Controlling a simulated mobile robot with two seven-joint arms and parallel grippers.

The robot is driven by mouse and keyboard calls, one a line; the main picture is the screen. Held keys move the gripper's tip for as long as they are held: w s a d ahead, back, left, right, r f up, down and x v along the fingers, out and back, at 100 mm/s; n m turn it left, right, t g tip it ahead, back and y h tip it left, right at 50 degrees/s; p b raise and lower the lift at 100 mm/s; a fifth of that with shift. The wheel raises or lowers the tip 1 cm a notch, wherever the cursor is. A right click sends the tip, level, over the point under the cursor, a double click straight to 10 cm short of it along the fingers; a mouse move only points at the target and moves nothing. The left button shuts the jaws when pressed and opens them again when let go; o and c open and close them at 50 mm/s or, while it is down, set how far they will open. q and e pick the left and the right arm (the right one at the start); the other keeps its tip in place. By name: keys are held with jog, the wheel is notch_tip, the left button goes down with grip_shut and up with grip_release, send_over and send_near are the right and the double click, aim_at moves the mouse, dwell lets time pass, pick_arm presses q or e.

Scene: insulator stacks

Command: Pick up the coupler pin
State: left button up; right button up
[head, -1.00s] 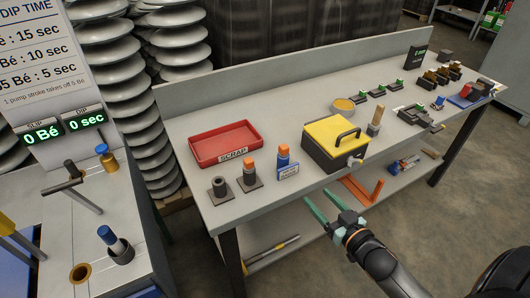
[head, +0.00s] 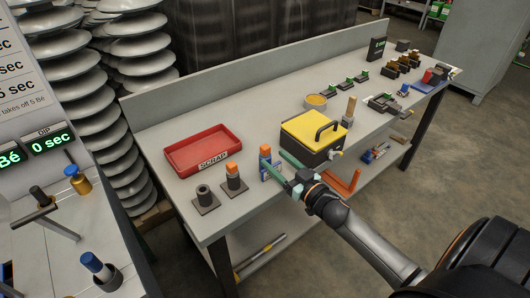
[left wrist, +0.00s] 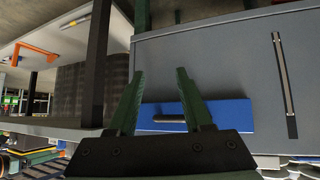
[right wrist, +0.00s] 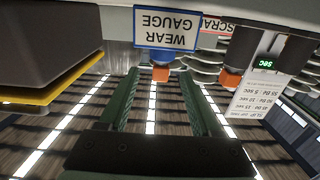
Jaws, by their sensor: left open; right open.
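Two orange-topped pins show in the head view; I cannot tell which is the coupler pin. One orange-topped pin (head: 233,170) stands in a dark square base. The other, blue with an orange top (head: 265,150), stands at the wear gauge (right wrist: 167,28). My right gripper (head: 281,163) is open and empty at the bench front, close to the gauge and partly covering it. In the right wrist view the orange tip (right wrist: 160,74) shows between the spread fingers, apart from them. My left gripper (left wrist: 160,80) is open and empty, facing a grey cabinet with a blue panel.
A red scrap tray (head: 178,160) lies behind the pins, and a dark hollow holder (head: 204,196) stands left of them. A yellow-lidded box (head: 314,128) stands just right of my right gripper. A side table (head: 60,250) with another blue-topped piece is at the left.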

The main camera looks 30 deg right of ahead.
aim_at(268, 154)
jog(key=shift+w+a, duration=0.15)
jog(key=shift+w, duration=1.25)
jog(key=shift+w+a, duration=0.15)
jog(key=shift+w, duration=1.2)
jog(key=shift+c, duration=0.2)
grip_shut()
